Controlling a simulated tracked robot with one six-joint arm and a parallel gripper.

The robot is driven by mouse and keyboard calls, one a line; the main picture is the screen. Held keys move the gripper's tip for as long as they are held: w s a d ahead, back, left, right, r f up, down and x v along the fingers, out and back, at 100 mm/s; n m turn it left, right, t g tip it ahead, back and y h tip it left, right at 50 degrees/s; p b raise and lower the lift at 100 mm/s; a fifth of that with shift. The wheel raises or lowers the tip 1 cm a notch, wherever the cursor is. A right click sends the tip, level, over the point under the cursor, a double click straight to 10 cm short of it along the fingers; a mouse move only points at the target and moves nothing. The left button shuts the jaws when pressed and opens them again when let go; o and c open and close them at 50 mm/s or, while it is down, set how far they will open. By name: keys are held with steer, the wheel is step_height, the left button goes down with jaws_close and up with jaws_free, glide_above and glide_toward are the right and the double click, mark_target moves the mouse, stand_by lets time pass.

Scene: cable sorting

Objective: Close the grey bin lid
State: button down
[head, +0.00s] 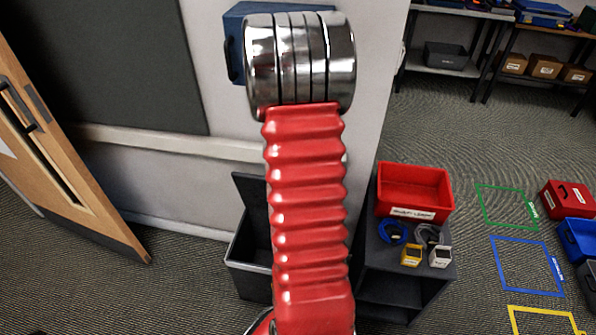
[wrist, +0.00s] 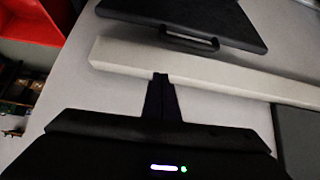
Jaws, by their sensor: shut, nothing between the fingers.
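The grey bin (head: 245,265) stands on the floor against the wall, left of my red arm, which hides its right part. Its lid (head: 252,205) is open and stands upright on the wall side. In the wrist view a dark panel with a handle, which looks like the lid (wrist: 235,25), lies at the top beyond a pale wall rail. My gripper (wrist: 160,77) is shut and empty in the wrist view, apart from the panel, with the rail between them in the picture. My arm hides the gripper in the head view.
A dark shelf unit (head: 400,297) stands right of the bin, bearing a red bin (head: 413,190), cables and small plugs. The wall rail (head: 170,142) runs above the grey bin. A wooden door (head: 75,165) is at left. Coloured floor outlines and bins lie at right.

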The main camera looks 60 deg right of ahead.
stand_by(0.3)
steer(key=shift+w+d+f, duration=0.2)
steer(key=shift+d+f, duration=0.25)
steer(key=shift+f, duration=1)
steer(key=shift+w+d+f, duration=0.25)
steer(key=shift+d+f, duration=0.25)
steer(key=shift+f, duration=1)
steer(key=shift+w+d+f, duration=0.2)
steer(key=shift+d+f, duration=0.25)
steer(key=shift+f, duration=1)
steer(key=shift+a, duration=0.1)
